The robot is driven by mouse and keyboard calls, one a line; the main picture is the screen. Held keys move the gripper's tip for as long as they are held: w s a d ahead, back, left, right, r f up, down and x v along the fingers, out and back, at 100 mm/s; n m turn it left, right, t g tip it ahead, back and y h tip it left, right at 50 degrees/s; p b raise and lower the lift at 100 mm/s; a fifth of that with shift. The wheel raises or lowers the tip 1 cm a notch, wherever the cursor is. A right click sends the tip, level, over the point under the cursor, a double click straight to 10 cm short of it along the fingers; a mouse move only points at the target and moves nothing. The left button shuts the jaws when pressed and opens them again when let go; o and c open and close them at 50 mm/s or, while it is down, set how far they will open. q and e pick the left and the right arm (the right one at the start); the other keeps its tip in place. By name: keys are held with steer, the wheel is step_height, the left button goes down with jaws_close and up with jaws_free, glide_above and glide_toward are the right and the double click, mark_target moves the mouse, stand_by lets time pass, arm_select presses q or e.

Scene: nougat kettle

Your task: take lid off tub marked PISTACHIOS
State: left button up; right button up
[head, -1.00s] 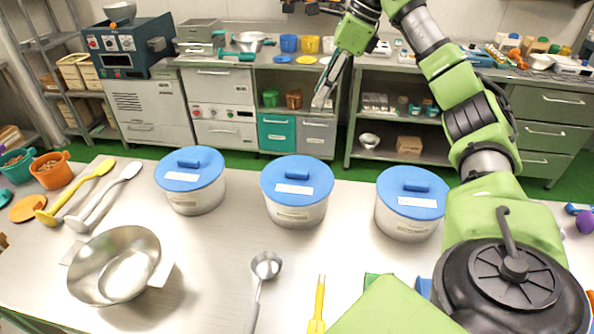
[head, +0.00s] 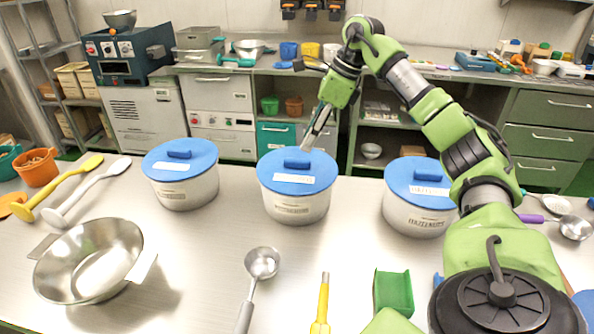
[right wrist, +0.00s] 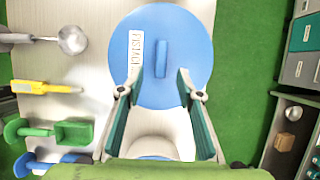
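The tub marked PISTACHIOS (head: 295,207) is the middle one of three pale tubs on the steel table. Its blue lid (head: 285,177) is on, with a raised blue bar handle (head: 296,157) on top. In the right wrist view, the lid (right wrist: 190,50) has a white label starting "PIST" (right wrist: 135,57), and the handle (right wrist: 161,58) stands upright in the picture. My right gripper (head: 314,138) is open and empty, above the lid's far right edge. In the wrist view, its fingers (right wrist: 157,90) are spread apart below the handle. My left gripper is not in view.
Two similar blue-lidded tubs stand left (head: 183,188) and right (head: 412,208). A metal bowl (head: 92,262), a ladle (head: 262,262), a yellow-handled tool (head: 321,305) and a green scoop (head: 394,293) lie in front. A counter (head: 410,73) stands behind, across a green floor.

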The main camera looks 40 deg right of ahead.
mark_target(297, 159)
steer(key=shift+p+x, duration=0.4)
steer(key=shift+x, duration=3.15)
steer(key=shift+w+d+r, duration=0.1)
jaws_close()
